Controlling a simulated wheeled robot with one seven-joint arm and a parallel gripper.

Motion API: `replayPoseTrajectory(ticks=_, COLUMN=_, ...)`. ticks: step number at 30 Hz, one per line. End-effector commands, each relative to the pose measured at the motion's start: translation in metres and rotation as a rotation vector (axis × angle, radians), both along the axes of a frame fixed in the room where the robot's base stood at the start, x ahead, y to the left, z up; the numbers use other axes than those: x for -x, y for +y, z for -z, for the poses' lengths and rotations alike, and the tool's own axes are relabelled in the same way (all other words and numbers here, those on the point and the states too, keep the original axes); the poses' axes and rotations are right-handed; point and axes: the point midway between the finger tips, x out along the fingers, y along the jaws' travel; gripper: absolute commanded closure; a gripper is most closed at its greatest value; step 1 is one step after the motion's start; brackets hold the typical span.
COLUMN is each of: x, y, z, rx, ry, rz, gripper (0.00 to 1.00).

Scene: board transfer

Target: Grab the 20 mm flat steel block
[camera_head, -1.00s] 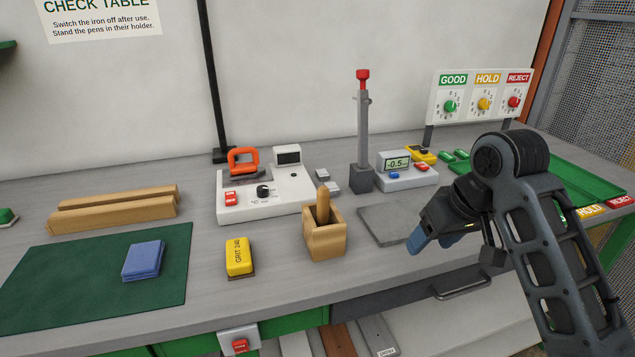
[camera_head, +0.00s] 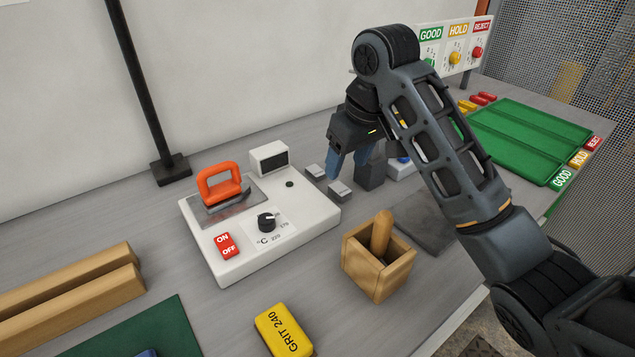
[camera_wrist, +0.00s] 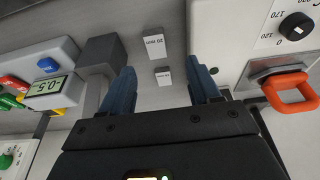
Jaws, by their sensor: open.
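Two small grey steel blocks lie on the table beside the white iron station. The nearer one, the 20 mm flat steel block (camera_head: 340,190), shows a label that seems to read 20 mm in the wrist view (camera_wrist: 154,45). My gripper (camera_head: 348,169) is open and empty, with blue fingers pointing down near the blocks.
The white station (camera_head: 300,235) with its orange-handled iron (camera_head: 220,185) is left of the blocks. A dark grey stand base (camera_head: 370,172) is close on the right. A wooden holder (camera_head: 378,268) stands in front. A display gauge (camera_wrist: 45,85) is beyond the stand base.

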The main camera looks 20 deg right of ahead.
Motion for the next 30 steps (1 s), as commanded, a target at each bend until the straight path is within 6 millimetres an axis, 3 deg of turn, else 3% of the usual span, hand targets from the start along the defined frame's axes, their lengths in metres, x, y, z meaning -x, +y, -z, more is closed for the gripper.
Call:
replayPoseTrajectory(ticks=11, x=-0.009, y=0.0, z=0.033, rx=0.0, ry=0.002, rz=0.002, gripper=0.38)
replayPoseTrajectory(ticks=19, x=-0.018, y=-0.002, z=0.069, rx=0.001, ry=0.003, rz=0.001, gripper=0.38)
replayPoseTrajectory(ticks=29, x=-0.02, y=-0.001, z=0.075, rx=0.0, ry=0.0, rz=0.0, gripper=0.38)
replayPoseTrajectory(ticks=30, x=-0.02, y=-0.001, z=0.075, rx=0.0, ry=0.0, rz=0.0, gripper=0.42)
